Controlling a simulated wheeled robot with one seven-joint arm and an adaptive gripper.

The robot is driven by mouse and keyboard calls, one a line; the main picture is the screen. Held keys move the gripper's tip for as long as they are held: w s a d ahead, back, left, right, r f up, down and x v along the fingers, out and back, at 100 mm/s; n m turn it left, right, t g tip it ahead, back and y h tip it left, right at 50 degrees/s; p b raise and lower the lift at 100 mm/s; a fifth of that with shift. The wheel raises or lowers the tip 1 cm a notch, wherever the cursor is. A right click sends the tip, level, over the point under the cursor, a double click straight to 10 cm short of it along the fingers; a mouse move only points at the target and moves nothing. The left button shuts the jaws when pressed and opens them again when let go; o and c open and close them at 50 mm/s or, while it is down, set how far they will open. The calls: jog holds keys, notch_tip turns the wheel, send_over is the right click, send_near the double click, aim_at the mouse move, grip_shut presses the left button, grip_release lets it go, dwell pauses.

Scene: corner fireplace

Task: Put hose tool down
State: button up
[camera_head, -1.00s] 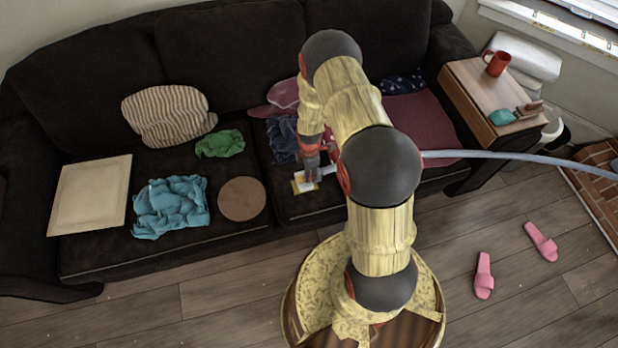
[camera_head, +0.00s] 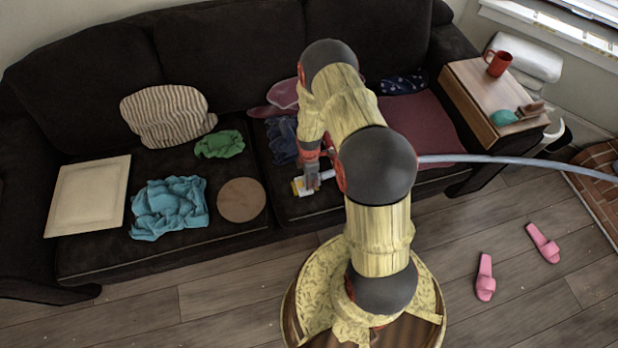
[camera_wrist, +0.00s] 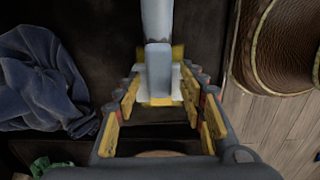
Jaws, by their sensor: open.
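The hose tool has a small white and yellow head (camera_head: 303,188) at the front edge of the dark couch's right seat. Its pale blue-grey hose (camera_head: 520,160) runs off to the right, partly hidden behind my arm. In the wrist view the grey neck of the tool (camera_wrist: 158,62) lies along the middle, with the yellow-edged head lower down. My gripper (camera_head: 311,176) is right over the tool head. In the wrist view my gripper (camera_wrist: 160,98) is open, with yellow fingers on both sides of the head. I cannot tell whether they touch it.
The couch (camera_head: 165,248) also holds a cream square board (camera_head: 88,197), a teal cloth (camera_head: 170,206), a brown disc (camera_head: 241,200) and a blue cloth (camera_head: 282,140). A wooden side table (camera_head: 480,90) bears a red mug (camera_head: 499,64). Pink slippers (camera_head: 485,277) lie on the floor.

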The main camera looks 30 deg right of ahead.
jog(key=shift+r, duration=0.1)
jog(key=a+r+m+t+p, duration=0.1)
jog(key=a+r+m+p, duration=0.15)
jog(key=r, duration=1.95)
jog(key=a+r+m+t+p, duration=0.2)
jog(key=a+r+m, duration=0.2)
jog(key=r, duration=1.7)
jog(key=s+a+r+m+t, duration=0.1)
jog(key=s+a+r+m, duration=0.3)
jog(key=s+r, duration=0.5)
jog(key=s+a+r+m+t, duration=0.1)
jog(key=s+a+r+m, duration=0.2)
jog(key=s+r, duration=0.7)
jog(key=shift+s+a+m+t, duration=0.3)
jog(key=shift+s+a+m, duration=0.1)
jog(key=shift+s+m, duration=0.2)
jog(key=shift+c, duration=0.9)
jog(key=shift+w, duration=0.1)
grip_shut()
